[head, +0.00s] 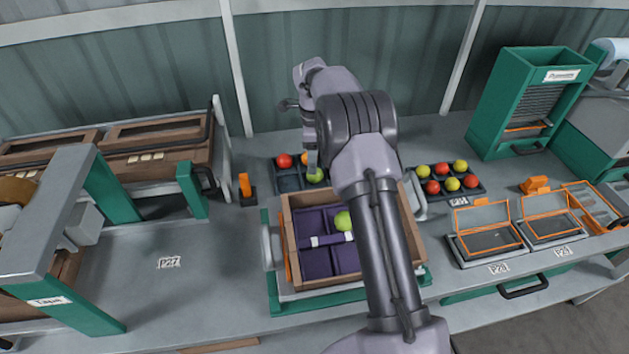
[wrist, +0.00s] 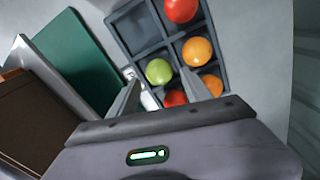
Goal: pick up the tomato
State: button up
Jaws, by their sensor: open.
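A yellow-green tomato (wrist: 158,71) sits in a cell of a dark divided tray (wrist: 137,31). In the head view this green tomato (head: 315,176) is in the front part of the tray, partly hidden by my gripper. My gripper (wrist: 161,86) is open and empty, its fingers pointing at the tray with the green tomato showing between and just beyond the tips. In the wrist view the tray also holds red tomatoes (wrist: 181,9) and orange tomatoes (wrist: 197,52). One red tomato (wrist: 175,98) lies close to the right finger. I cannot tell whether a finger touches anything.
A wooden crate (head: 287,222) with purple dividers stands in front, holding another green tomato (head: 343,221), partly behind my arm. A second tray (head: 475,195) of red and yellow-green tomatoes is to the right. An orange-topped post (head: 245,185) stands left. Bench left of the crate is clear.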

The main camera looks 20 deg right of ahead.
jog(key=f+b, duration=0.1)
jog(key=f, duration=0.1)
jog(key=f+b, duration=0.2)
jog(key=f, duration=0.1)
jog(key=shift+s+f, duration=0.2)
jog(key=shift+f, duration=0.05)
jog(key=shift+r, duration=0.1)
jog(key=c, duration=0.7)
